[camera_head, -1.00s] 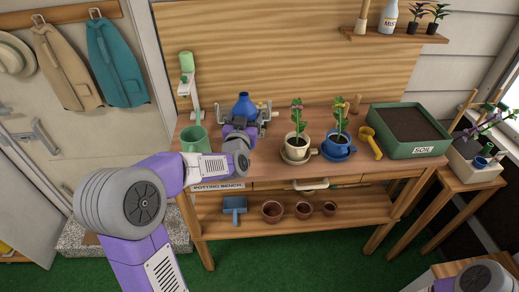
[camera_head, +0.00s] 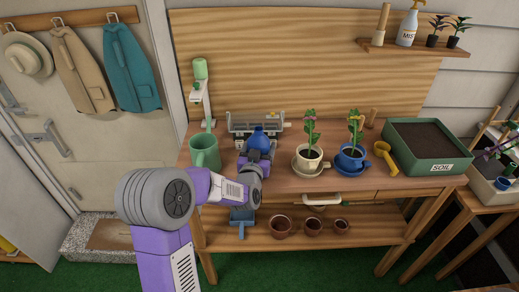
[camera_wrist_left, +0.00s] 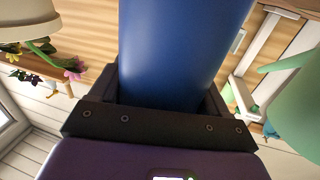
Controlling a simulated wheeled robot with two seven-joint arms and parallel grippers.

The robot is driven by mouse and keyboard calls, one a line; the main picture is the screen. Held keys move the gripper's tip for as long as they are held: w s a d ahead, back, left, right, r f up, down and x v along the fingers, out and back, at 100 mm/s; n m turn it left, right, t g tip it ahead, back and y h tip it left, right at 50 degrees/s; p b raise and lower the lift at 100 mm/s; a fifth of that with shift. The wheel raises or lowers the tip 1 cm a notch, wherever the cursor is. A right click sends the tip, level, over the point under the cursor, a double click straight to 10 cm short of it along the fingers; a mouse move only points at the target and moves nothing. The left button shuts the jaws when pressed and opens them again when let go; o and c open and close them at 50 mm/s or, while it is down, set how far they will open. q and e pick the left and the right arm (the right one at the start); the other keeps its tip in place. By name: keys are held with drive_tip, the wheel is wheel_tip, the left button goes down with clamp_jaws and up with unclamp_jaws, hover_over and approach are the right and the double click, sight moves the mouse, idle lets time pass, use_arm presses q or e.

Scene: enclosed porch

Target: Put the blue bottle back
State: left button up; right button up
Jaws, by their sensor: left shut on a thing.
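The blue bottle (camera_head: 258,138) is upright in my left gripper (camera_head: 257,156), in front of a grey metal rack (camera_head: 240,127) at the back left of the potting bench (camera_head: 285,184). In the left wrist view the bottle's blue body (camera_wrist_left: 180,50) fills the space between the black jaws (camera_wrist_left: 165,90), which are shut on it. The bottle's lower part is hidden by the gripper in the head view. I cannot tell whether its base touches the bench. My right gripper is not in view.
A green watering can (camera_head: 205,152) stands close left of the gripper, below a green-topped white stand (camera_head: 201,85). Potted plants in a cream pot (camera_head: 308,160) and a blue pot (camera_head: 351,160) stand to the right. A soil tray (camera_head: 433,156) fills the right end.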

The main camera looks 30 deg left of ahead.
use_arm(q)
drive_tip(key=o, duration=0.8)
drive_tip(key=shift+f, duration=0.1)
drive_tip(key=o, duration=0.4)
drive_tip(key=v, duration=1.2)
